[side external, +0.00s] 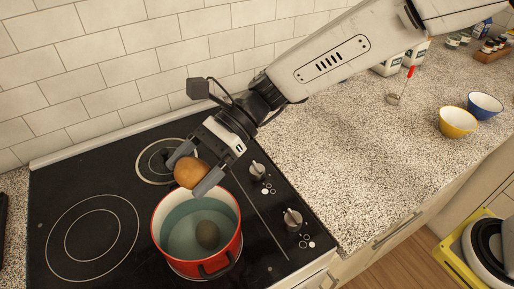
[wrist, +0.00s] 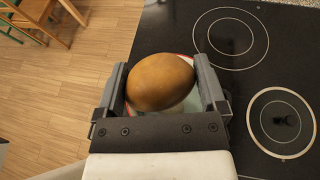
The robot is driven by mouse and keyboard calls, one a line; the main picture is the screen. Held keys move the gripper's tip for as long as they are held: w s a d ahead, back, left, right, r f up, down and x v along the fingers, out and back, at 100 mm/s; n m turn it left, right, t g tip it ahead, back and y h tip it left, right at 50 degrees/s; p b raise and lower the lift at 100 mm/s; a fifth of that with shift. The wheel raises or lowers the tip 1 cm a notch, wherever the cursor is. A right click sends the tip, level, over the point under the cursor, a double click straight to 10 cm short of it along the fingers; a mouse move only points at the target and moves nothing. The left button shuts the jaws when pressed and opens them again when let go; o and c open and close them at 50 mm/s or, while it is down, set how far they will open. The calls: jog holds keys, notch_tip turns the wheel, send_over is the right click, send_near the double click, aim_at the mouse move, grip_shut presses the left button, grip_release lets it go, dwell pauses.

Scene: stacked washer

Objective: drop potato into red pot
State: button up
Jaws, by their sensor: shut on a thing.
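A brown potato (side external: 190,173) is held between the two fingers of my gripper (side external: 196,177). In the wrist view the potato (wrist: 160,82) fills the space between the fingers of my gripper (wrist: 163,88). The red pot (side external: 228,252) stands on the stovetop, below and slightly in front of the potato. It has a bluish-grey inside, with a dark round patch or object (side external: 207,234) at its bottom; I cannot tell which. In the wrist view the potato hides most of the pot, and only a little of its rim and inside shows.
The black stovetop (side external: 60,210) has ring-marked burners and knobs (side external: 292,218) on its right. The speckled counter (side external: 330,150) holds a yellow bowl (side external: 457,123), a blue bowl (side external: 486,105) and a red-handled utensil (side external: 407,86). A tiled wall (side external: 90,70) stands behind.

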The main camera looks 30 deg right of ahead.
jog(key=shift+f, duration=0.1)
jog(key=shift+f, duration=2.95)
jog(key=o, duration=1)
jog(key=shift+v, duration=4)
jog(key=s+d+f+n+t+h, duration=0.2)
jog(key=d+n+h, duration=0.2)
jog(key=d, duration=0.7)
jog(key=s+d+f+n+t+h, duration=0.2)
jog(key=d+n, duration=0.4)
jog(key=d, duration=0.4)
jog(key=s+d+f+n+t+h, duration=0.1)
jog(key=s+d+f+n+h, duration=0.2)
jog(key=d+h, duration=0.4)
jog(key=shift+s+d+f+n+t, duration=0.15)
jog(key=shift+d+n, duration=0.4)
jog(key=shift+d, duration=0.6)
jog(key=shift+s+d+r+n+t, duration=0.1)
jog(key=shift+s+d+n+t, duration=0.35)
jog(key=shift+d, duration=0.75)
